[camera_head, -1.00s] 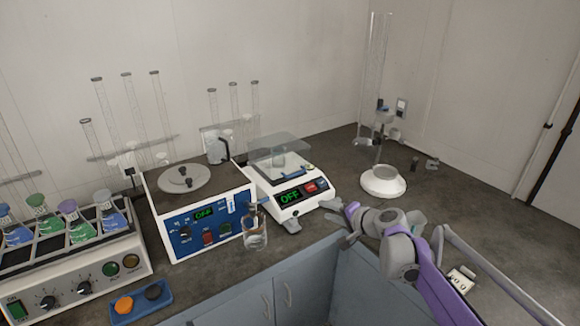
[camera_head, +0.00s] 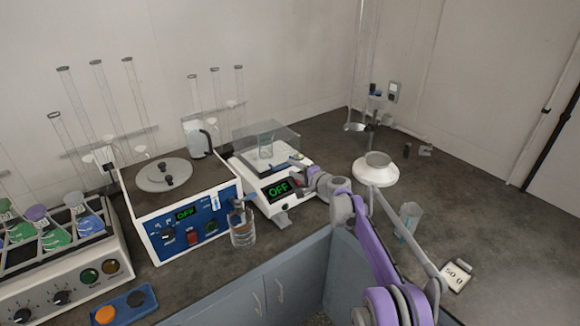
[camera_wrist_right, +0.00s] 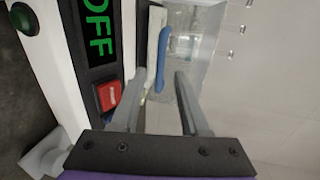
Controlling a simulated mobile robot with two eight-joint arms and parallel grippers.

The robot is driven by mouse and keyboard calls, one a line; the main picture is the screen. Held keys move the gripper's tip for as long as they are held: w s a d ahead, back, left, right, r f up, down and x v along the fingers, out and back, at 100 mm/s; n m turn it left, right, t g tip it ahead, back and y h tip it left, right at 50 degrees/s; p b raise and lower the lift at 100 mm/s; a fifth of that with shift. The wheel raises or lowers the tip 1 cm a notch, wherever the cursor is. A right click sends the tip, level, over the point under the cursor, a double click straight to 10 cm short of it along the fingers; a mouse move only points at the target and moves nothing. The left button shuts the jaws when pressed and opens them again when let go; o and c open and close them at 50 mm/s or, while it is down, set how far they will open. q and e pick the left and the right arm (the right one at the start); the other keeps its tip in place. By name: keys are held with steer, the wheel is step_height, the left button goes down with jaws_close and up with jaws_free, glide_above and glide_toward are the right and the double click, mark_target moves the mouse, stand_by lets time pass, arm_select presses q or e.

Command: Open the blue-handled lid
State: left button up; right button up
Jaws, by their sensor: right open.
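The clear lid (camera_head: 262,133) sits on top of the white balance (camera_head: 250,182), whose panel reads OFF. A beaker shows beneath the lid. The lid's blue handle (camera_wrist_right: 163,58) is on its front edge in the right wrist view. My right gripper (camera_head: 300,171) is at the front right of the balance. In the right wrist view the right gripper (camera_wrist_right: 159,80) is open, with the handle ahead of and roughly between its fingertips. I cannot tell whether a finger touches it. My left gripper is not in view.
A blue-fronted device (camera_head: 190,218) with a round grey cover stands left of the balance. A glass bottle (camera_head: 242,228) stands in front of them. A white round bowl-like item (camera_head: 375,170) is to the right, with a beaker (camera_head: 410,220) nearer. The far right counter is mostly clear.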

steer(key=shift+x, duration=1.2)
jaws_close()
stand_by(0.6)
